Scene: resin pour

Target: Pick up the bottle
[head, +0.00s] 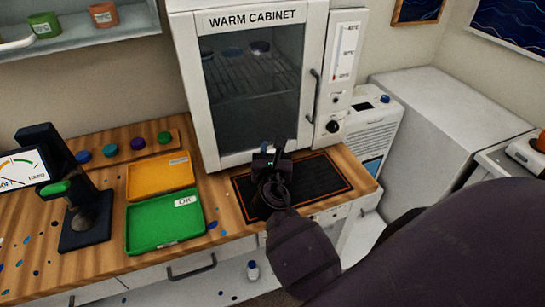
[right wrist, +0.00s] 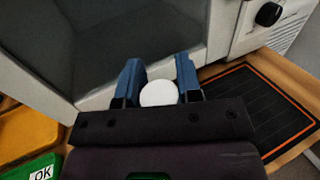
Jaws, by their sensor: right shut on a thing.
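My right gripper (head: 270,157) is in front of the warm cabinet, above the black mat. In the right wrist view its two blue fingers (right wrist: 160,85) are shut on a white, round-ended thing (right wrist: 158,93), which I take for the bottle. Only its pale round end shows between the fingers; the rest is hidden. In the head view the gripper hides the held thing. My left gripper is not in view.
The warm cabinet (head: 250,18) has its glass door shut, with several items inside. The black mat (head: 325,178) has an orange border.

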